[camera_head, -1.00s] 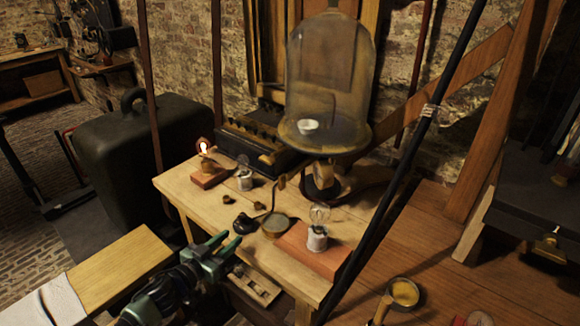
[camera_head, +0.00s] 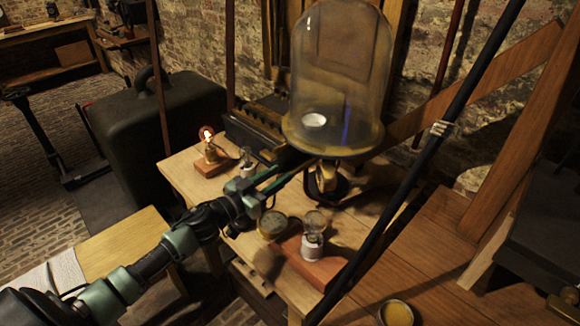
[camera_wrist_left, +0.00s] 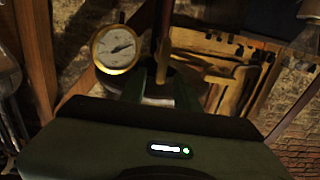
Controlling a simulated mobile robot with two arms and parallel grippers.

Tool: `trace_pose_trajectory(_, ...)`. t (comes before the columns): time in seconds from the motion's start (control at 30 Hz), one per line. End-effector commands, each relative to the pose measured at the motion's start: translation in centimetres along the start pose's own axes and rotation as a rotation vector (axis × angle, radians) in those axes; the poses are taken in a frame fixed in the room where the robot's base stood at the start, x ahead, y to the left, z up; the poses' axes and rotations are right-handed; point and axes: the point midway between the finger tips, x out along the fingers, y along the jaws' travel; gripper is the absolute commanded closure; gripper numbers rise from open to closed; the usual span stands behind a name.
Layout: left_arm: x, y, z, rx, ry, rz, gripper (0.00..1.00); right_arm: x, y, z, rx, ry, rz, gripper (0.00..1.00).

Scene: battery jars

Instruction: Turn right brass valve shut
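The glass bell jar (camera_head: 338,75) stands on its round plate at the back of the wooden table. A brass fitting (camera_head: 326,176) sits below the plate on a dark base; I cannot tell which part of it is the right valve. My left gripper (camera_head: 290,176) reaches in from the left, its fingertips close to this fitting. In the left wrist view the green fingers (camera_wrist_left: 160,88) are apart, with a brown post (camera_wrist_left: 163,50) beyond the gap and a brass-coloured bar (camera_wrist_left: 205,70) to its right. Contact cannot be told. My right gripper is not in view.
A lit bulb on a block (camera_head: 211,160) and a dark rack (camera_head: 255,135) stand behind my left arm. A lamp on a red base (camera_head: 312,245) stands in front. A dark diagonal pole (camera_head: 410,175) crosses at right. A round gauge (camera_wrist_left: 117,49) is near the fingers.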

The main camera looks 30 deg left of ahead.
Motion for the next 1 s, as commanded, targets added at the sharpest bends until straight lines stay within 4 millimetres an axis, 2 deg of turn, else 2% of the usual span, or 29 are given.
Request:
trace_pose_trajectory(0.1,2.0,0.0,-0.3,0.000,0.003,0.000,0.68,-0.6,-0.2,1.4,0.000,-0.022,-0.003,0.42)
trace_pose_trajectory(0.23,3.5,0.0,-0.2,-0.001,0.002,0.000,0.68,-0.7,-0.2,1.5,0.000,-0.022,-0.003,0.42)
trace_pose_trajectory(0.47,4.2,0.1,0.0,-0.001,0.000,0.001,0.68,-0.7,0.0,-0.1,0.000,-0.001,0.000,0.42)
trace_pose_trajectory(0.6,4.2,0.1,0.0,-0.001,0.000,0.001,0.68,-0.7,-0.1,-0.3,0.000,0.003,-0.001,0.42)
trace_pose_trajectory(0.63,4.2,0.1,0.0,-0.001,0.000,0.001,0.71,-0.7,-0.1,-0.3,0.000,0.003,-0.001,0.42)
trace_pose_trajectory(0.73,4.2,0.1,0.0,-0.001,0.000,0.001,0.99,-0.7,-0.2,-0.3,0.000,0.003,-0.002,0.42)
trace_pose_trajectory(1.0,4.2,0.1,0.0,0.004,0.000,0.001,1.00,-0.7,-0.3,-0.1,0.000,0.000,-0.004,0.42)
